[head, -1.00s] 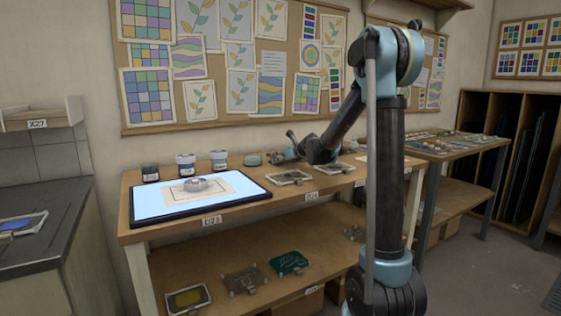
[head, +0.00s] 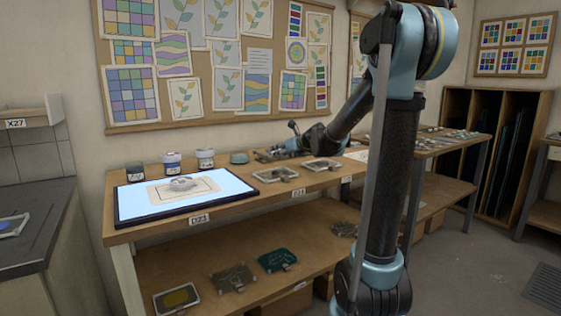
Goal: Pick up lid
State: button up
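I cannot say for certain which thing is the lid. A small grey-green round piece (head: 239,157) sits at the back of the bench, right of the jars. A pale round piece (head: 181,184) lies on a paper sheet on the lit panel (head: 223,181). Three small jars stand behind the panel: a dark one (head: 135,172), a blue-and-white one (head: 172,163) and another pale one with a dark band (head: 205,159). My gripper (head: 268,155) is low over the back of the bench, right of the grey-green piece. Its fingers are too small and dark to read.
Two framed pieces (head: 276,174) (head: 322,165) lie on the bench (head: 250,198) right of the panel. The lower shelf (head: 215,260) holds several flat pieces. A dark counter (head: 35,225) is at left. A pinboard (head: 215,60) hangs behind. Floor is open at right.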

aim_at(183, 183)
jog(key=k, duration=1)
